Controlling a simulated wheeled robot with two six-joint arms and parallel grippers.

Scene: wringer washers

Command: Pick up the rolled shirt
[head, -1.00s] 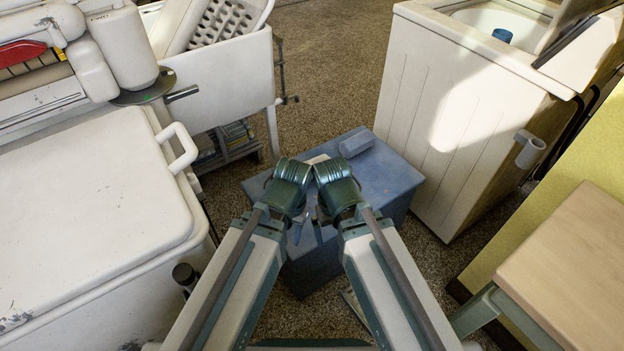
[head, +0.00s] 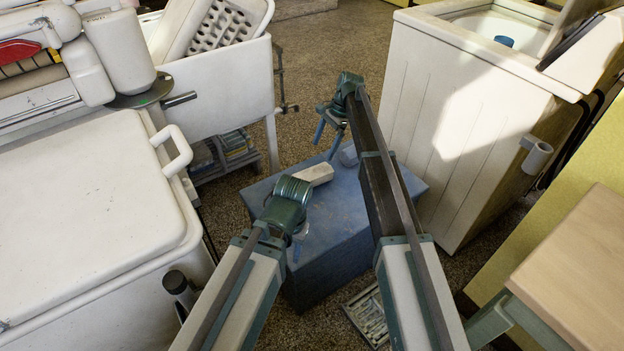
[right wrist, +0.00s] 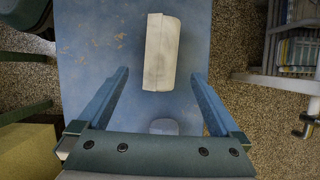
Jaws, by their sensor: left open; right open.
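Two roll-like things lie on the blue box top (head: 330,215); I cannot tell for sure which is the rolled shirt. The white roll (head: 314,174) lies near its far left edge. The blue-grey roll (head: 348,155) is partly behind my right gripper. My right gripper (head: 326,145) is open and empty above the box's far edge. In the right wrist view the blue-grey roll (right wrist: 164,127) shows between its fingers near the palm, and the white roll (right wrist: 160,52) lies beyond the fingertips. My left gripper (head: 297,243) is open over the box's near left part, its fingers partly hidden.
A white washer tub (head: 80,200) stands at left and a tall white washer (head: 465,120) at right. A sink (head: 225,80) with a washboard is at the back left. A wooden-topped table (head: 575,270) is at front right. Speckled floor lies open behind the box.

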